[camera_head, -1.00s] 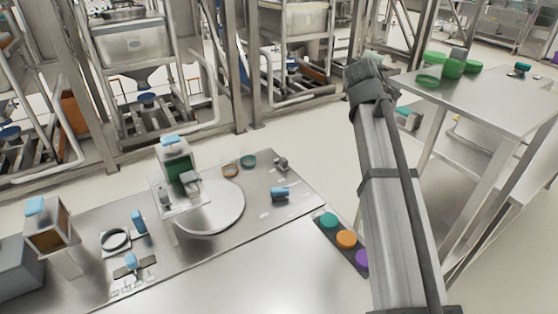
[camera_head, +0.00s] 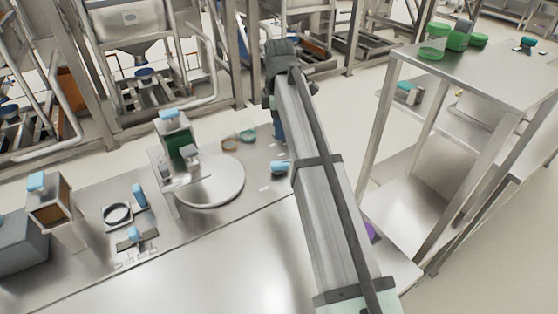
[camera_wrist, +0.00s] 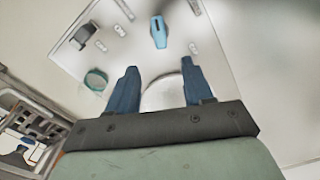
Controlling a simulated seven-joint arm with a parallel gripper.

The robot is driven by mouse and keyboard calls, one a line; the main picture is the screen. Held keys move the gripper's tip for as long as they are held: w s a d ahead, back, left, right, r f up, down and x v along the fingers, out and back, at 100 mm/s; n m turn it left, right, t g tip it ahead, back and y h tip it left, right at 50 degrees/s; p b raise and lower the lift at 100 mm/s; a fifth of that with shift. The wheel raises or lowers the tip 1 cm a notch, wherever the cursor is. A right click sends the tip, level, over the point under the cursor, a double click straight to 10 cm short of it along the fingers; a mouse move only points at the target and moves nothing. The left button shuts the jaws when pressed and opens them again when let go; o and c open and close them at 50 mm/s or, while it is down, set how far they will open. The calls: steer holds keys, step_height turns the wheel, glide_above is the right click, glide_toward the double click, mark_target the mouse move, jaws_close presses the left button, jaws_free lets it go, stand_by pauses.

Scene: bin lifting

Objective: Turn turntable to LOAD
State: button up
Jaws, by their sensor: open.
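The turntable (camera_head: 210,182) is a round, plain metal disc on the steel worktop. Part of its pale disc (camera_wrist: 163,95) shows between my fingers in the wrist view. No LOAD marking is legible. A blue-handled part (camera_head: 280,167) sits on the worktop right of the disc; its blue handle (camera_wrist: 159,32) shows ahead of my fingers in the wrist view. My gripper (camera_head: 279,130) is above the back right of the worktop, partly hidden behind my arm. In the wrist view my gripper (camera_wrist: 162,85) has two blue fingers spread apart, with nothing held between them.
A clear stand with a green-fronted box (camera_head: 180,142) overhangs the disc's left side. An orange ring (camera_head: 228,140) and a teal ring (camera_head: 247,134) lie behind the disc. Blue-handled fixtures (camera_head: 138,196) stand at left. A steel shelf table (camera_head: 490,75) is at right. The front worktop is bare.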

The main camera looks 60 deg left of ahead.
mark_target(279, 162)
step_height(279, 162, down, 14)
steer(key=shift+r, duration=0.25)
stand_by(0.3)
jaws_close()
stand_by(0.4)
